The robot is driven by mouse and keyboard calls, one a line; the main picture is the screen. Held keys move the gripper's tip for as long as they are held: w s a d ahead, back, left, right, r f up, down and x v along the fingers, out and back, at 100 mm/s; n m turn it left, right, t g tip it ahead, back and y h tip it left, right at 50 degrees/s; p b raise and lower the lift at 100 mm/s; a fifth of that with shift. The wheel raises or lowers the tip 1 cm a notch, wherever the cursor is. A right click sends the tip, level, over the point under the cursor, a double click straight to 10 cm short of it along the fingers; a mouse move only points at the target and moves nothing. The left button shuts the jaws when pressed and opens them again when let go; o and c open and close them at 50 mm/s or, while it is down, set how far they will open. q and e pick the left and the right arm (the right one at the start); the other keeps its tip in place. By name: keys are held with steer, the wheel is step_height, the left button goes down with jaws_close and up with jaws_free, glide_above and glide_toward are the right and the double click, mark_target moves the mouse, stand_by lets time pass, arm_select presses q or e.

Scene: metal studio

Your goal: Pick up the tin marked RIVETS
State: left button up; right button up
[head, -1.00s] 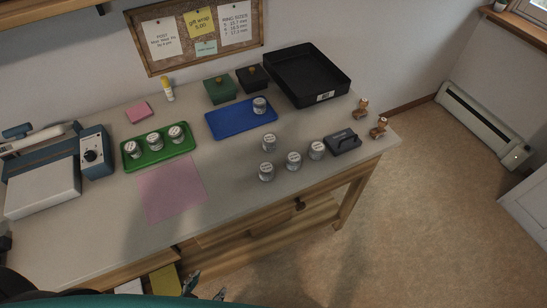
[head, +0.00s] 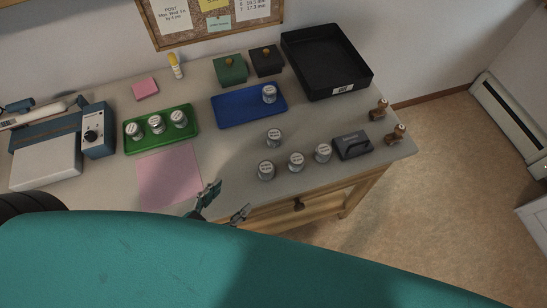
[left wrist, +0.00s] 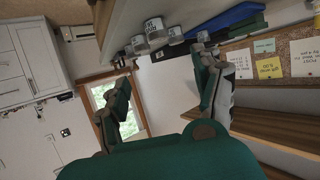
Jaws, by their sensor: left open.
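Several small silver tins with pale round lids stand on the workbench; their labels are too small to read in the head view, so I cannot tell which is marked RIVETS. Loose ones are a back tin (head: 274,138), a front left tin (head: 265,171), a front middle tin (head: 296,161) and a right tin (head: 323,152). Others stand on the green tray (head: 134,150) and one, a blue-tray tin (head: 269,94), on the blue tray (head: 232,109). My left gripper (head: 224,206) is open and empty at the bench's front edge, left of the loose tins. Tins (left wrist: 155,29) also show beyond its fingers (left wrist: 165,97) in the left wrist view.
A dark grey block (head: 352,146) stands right of the loose tins, with wooden-handled stamps (head: 379,109) beyond. A black tray (head: 325,62) and two lidded boxes (head: 230,70) stand behind. A pink sheet (head: 168,177) lies left of my gripper. My teal arm hides the lower foreground.

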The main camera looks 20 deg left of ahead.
arm_select(q)
glide_toward(265, 168)
steer(key=w, duration=0.1)
steer(key=w+d+p, duration=0.1)
steer(key=w, duration=0.1)
steer(key=shift+f, duration=0.2)
steer(key=shift+x, duration=1.15)
steer(key=shift+w+d+f, duration=0.15)
steer(key=shift+w+f, duration=0.05)
steer(key=x, duration=0.1)
steer(key=p+x, duration=0.1)
steer(key=x, duration=0.1)
steer(key=shift+w+f, duration=0.2)
steer(key=shift+f, duration=0.2)
steer(key=shift+w+d+f, duration=0.2)
steer(key=shift+w, duration=0.15)
arm_select(e)
steer(key=shift+g, duration=0.3)
steer(key=s, duration=0.1)
steer(key=s+r, duration=0.1)
steer(key=s+a+r, duration=0.1)
steer(key=s, duration=0.1)
